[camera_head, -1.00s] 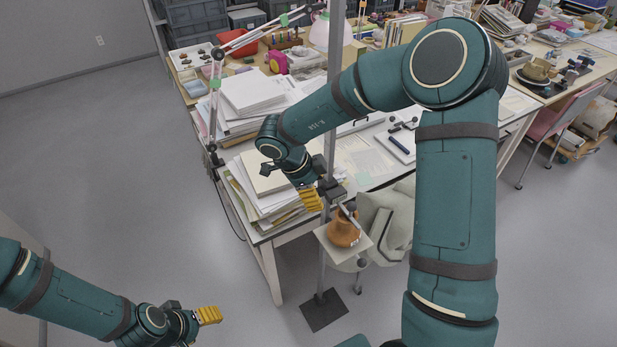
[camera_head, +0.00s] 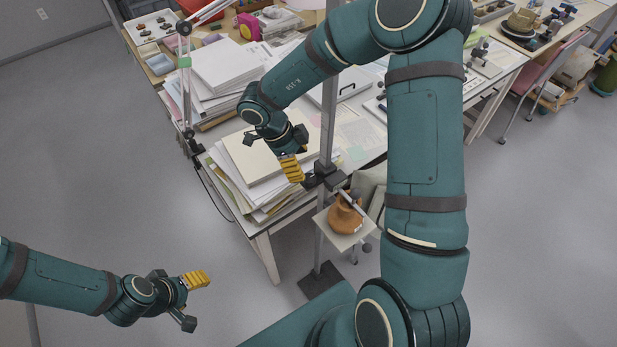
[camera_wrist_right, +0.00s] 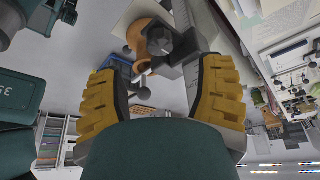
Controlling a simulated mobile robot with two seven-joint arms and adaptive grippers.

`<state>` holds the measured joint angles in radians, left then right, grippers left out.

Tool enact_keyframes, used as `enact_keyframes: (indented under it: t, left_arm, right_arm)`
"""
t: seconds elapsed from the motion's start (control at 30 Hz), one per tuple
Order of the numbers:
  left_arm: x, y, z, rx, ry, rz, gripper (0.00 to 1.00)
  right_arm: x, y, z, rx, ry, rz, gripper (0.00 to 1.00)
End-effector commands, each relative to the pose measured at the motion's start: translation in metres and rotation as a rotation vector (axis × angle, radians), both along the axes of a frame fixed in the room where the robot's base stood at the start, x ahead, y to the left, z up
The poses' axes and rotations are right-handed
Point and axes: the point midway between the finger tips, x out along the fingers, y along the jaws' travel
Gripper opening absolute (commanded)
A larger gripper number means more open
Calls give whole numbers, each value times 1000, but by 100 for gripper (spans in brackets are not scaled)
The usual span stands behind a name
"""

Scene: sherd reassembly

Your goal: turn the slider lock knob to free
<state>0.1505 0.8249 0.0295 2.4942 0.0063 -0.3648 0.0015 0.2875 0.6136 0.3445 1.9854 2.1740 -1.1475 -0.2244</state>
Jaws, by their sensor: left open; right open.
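The slider (camera_head: 329,174) is a dark block clamped on a grey upright post. Its dark lock knob (camera_head: 309,183) points left, towards my right gripper (camera_head: 293,169). In the right wrist view the dark knob (camera_wrist_right: 160,42) shows beyond and between the yellow fingers of my right gripper (camera_wrist_right: 163,78). The fingers are spread, with nothing held between them. I cannot tell whether the knob is locked or free. My left gripper (camera_head: 197,280) is open and empty, low at the left, far from the stand.
An orange-brown jar (camera_head: 344,217) sits on a small pale plate (camera_head: 329,232) below the slider. Stacked papers (camera_head: 255,165) lie on the table just behind my right gripper. The post's dark base (camera_head: 320,280) stands on the floor. Open floor lies between my arms.

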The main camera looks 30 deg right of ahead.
Motion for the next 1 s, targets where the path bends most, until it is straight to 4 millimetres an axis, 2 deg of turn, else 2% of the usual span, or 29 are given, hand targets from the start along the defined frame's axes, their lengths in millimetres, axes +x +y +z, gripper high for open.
enact_keyframes:
  t: [0.1,0.3,0.5,0.8,0.83,0.87,1.0]
  left_arm:
    - [0,0,-6,1,0,0,61]
    - [0,0,-12,2,0,0,61]
    - [0,0,-14,3,0,1,61]
    - [0,-1,-14,3,1,0,61]
    - [0,-1,-14,3,1,0,61]
    - [0,-1,-14,3,1,0,61]
    - [0,-1,-14,3,1,0,61]
  right_arm:
    - [-6,-7,-24,0,4,1,68]
    - [-12,-17,-51,0,3,0,68]
    - [-15,-21,-62,-1,1,1,68]
    - [-15,-22,-63,-1,1,0,68]
    - [-15,-22,-63,-1,1,1,62]
    - [-15,-22,-63,-1,1,0,52]
    - [-15,-22,-63,-1,1,1,3]
